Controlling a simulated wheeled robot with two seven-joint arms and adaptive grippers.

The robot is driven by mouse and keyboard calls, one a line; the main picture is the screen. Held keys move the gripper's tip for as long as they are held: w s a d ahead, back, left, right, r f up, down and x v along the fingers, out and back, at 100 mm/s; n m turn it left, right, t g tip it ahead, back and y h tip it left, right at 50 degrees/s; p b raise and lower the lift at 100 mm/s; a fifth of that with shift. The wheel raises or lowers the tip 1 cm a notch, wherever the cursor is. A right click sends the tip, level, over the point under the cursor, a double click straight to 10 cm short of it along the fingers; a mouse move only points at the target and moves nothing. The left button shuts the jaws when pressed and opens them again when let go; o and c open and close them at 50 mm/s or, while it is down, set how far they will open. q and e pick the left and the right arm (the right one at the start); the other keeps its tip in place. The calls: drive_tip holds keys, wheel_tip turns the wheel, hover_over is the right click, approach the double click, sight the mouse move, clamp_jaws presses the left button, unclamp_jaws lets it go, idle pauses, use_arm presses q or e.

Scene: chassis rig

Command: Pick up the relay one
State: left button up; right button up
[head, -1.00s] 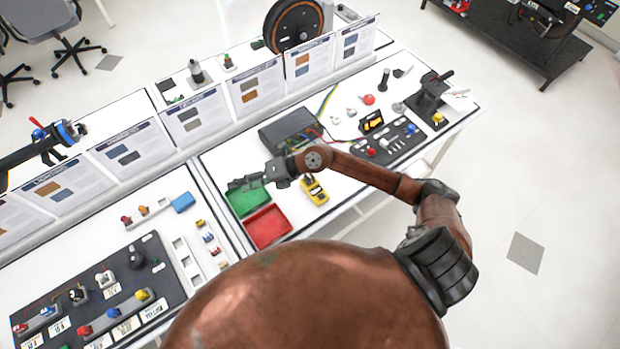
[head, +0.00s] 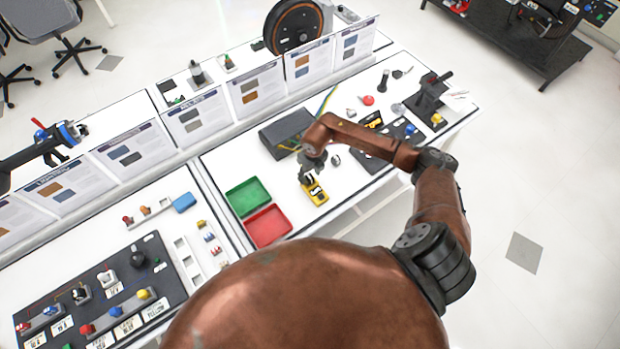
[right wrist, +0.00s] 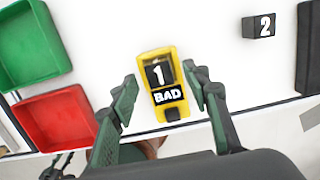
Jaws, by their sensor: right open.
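Relay one is a small black block (right wrist: 159,73) with a white "1". It sits in the upper slot of a yellow tester (right wrist: 174,110) whose dark panel reads "BAD". In the head view the yellow tester (head: 317,194) lies right of the trays, partly covered by my gripper. My right gripper (right wrist: 164,80) is open and empty. Its dark green fingers are on either side of the tester, with a gap showing to the relay. In the head view the right gripper (head: 308,173) points down over the tester.
A green tray (right wrist: 30,45) and a red tray (right wrist: 58,120) lie left of the tester. A black block marked "2" (right wrist: 259,25) stands on the white table to its upper right. A dark box (head: 285,133) with wires is behind. The table edge is close in front.

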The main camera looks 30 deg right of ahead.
drive_tip(key=shift+w+f, duration=0.15)
drive_tip(key=shift+f, duration=0.8)
clamp_jaws()
